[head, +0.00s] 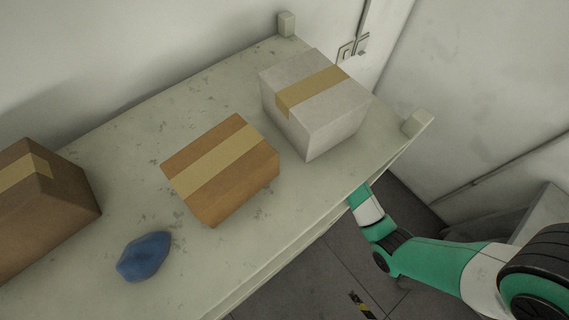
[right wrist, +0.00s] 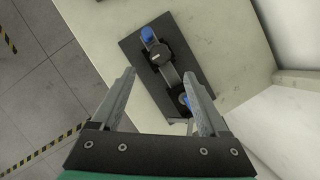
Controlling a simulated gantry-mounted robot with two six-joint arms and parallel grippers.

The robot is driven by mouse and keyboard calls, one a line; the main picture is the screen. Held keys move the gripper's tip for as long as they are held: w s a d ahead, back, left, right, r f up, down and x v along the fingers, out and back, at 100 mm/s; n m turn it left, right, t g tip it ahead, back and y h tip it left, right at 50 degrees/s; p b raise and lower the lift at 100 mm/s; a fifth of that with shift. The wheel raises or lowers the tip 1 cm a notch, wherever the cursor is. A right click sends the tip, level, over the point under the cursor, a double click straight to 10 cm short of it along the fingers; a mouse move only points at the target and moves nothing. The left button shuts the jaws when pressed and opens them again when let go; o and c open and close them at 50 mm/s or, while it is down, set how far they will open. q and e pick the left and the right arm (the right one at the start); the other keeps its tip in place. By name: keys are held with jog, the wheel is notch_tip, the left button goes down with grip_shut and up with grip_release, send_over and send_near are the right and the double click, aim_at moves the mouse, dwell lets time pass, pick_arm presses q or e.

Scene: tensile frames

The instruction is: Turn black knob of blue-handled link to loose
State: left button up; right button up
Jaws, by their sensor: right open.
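The link shows in the right wrist view: a dark grey bar (right wrist: 171,74) with a blue part (right wrist: 147,34) at its far end and another blue part (right wrist: 184,99) at its near end. A round black knob (right wrist: 159,53) sits on the bar near the far blue end. The bar lies along a black plate (right wrist: 197,49). My right gripper (right wrist: 160,73) is open and empty. Its fingers appear on either side of the bar's near half, with the knob beyond the tips. The right finger partly covers the near blue part. In the head view the right gripper is hidden below the tabletop. My left gripper is in neither view.
The black plate lies on a pale surface (right wrist: 226,30), with tiled floor (right wrist: 40,80) to its left. In the head view, a worn table (head: 120,155) holds a white box (head: 322,110), a brown box (head: 225,165), a darker box (head: 50,210) and a blue lump (head: 144,256).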

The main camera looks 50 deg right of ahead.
jog(key=b+x, duration=0.2)
jog(key=x, duration=0.7)
jog(key=shift+w+a+f+b, duration=0.15)
jog(key=shift+a+f+b, duration=0.05)
jog(key=shift+f+b, duration=0.15)
grip_shut()
